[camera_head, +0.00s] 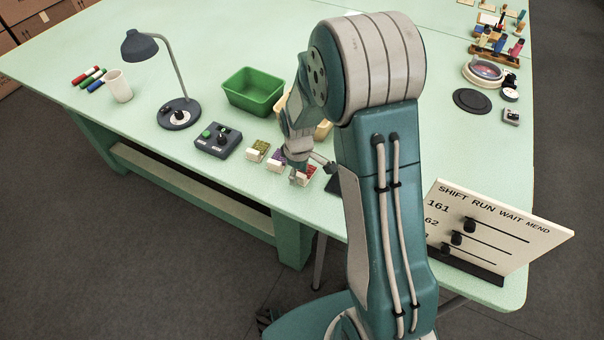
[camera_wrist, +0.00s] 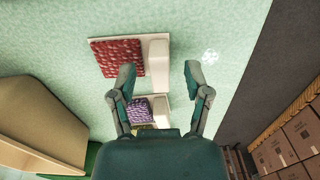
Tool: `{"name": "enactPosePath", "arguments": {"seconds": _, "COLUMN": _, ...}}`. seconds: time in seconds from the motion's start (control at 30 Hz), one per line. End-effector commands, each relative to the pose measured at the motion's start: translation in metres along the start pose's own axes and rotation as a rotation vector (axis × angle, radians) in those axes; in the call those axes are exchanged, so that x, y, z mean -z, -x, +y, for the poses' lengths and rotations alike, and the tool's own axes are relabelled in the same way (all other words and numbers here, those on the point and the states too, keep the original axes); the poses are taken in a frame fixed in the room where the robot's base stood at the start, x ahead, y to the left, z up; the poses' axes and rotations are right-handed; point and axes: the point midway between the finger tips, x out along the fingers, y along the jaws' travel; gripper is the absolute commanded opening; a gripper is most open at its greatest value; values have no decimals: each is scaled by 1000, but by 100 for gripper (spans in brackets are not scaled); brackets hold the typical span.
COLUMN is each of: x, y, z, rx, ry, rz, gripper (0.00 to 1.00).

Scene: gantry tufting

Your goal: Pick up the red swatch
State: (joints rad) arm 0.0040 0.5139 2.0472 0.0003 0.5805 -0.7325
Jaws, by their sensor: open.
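The red swatch (camera_wrist: 115,58) lies on a pale card with a raised white block (camera_wrist: 158,62) along its right side in the wrist view. In the head view the red swatch (camera_head: 309,170) is partly hidden behind my gripper (camera_head: 299,172). In the wrist view my gripper (camera_wrist: 160,76) is open, its fingertips on either side of the white block. The left fingertip overlaps the red swatch's edge. I cannot tell how far above the block the fingertips are.
A purple swatch (camera_head: 276,160) and a green-yellow swatch (camera_head: 258,150) lie left of the red one. A control box (camera_head: 218,138), a green bin (camera_head: 252,93) and a partly hidden tan bin (camera_head: 325,130) stand nearby. The table's front edge is close.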

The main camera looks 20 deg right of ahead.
Motion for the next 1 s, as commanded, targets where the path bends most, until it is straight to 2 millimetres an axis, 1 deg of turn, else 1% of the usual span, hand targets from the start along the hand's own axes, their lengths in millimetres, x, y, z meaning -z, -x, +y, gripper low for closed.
{"name": "enactPosePath", "arguments": {"seconds": 0.03, "x": 0, "y": -5, "z": 0, "rx": 1, "ry": 0, "rz": -1, "gripper": 63}}
{"name": "enactPosePath", "arguments": {"seconds": 0.1, "x": 0, "y": -8, "z": 0, "rx": 0, "ry": 0, "rz": 0, "gripper": 63}}
{"name": "enactPosePath", "arguments": {"seconds": 0.3, "x": 0, "y": -8, "z": 0, "rx": -1, "ry": 0, "rz": 0, "gripper": 63}}
{"name": "enactPosePath", "arguments": {"seconds": 0.33, "x": 0, "y": -8, "z": 0, "rx": -1, "ry": 0, "rz": 0, "gripper": 54}}
{"name": "enactPosePath", "arguments": {"seconds": 0.37, "x": 0, "y": -8, "z": 0, "rx": -1, "ry": 0, "rz": 0, "gripper": 41}}
{"name": "enactPosePath", "arguments": {"seconds": 0.4, "x": 0, "y": -8, "z": 0, "rx": -1, "ry": 0, "rz": 0, "gripper": 23}}
{"name": "enactPosePath", "arguments": {"seconds": 0.43, "x": 0, "y": -8, "z": 0, "rx": -1, "ry": 0, "rz": 0, "gripper": 10}}
{"name": "enactPosePath", "arguments": {"seconds": 0.47, "x": 0, "y": -8, "z": 0, "rx": -1, "ry": 0, "rz": 0, "gripper": 4}}
{"name": "enactPosePath", "arguments": {"seconds": 0.5, "x": 0, "y": -8, "z": 0, "rx": 0, "ry": 0, "rz": 0, "gripper": 0}}
{"name": "enactPosePath", "arguments": {"seconds": 0.87, "x": 0, "y": -8, "z": 0, "rx": 1, "ry": 0, "rz": -1, "gripper": 0}}
{"name": "enactPosePath", "arguments": {"seconds": 0.93, "x": 0, "y": -3, "z": 0, "rx": 0, "ry": 0, "rz": 0, "gripper": 0}}
{"name": "enactPosePath", "arguments": {"seconds": 1.0, "x": 0, "y": 7, "z": 0, "rx": -2, "ry": 0, "rz": 2, "gripper": 0}}
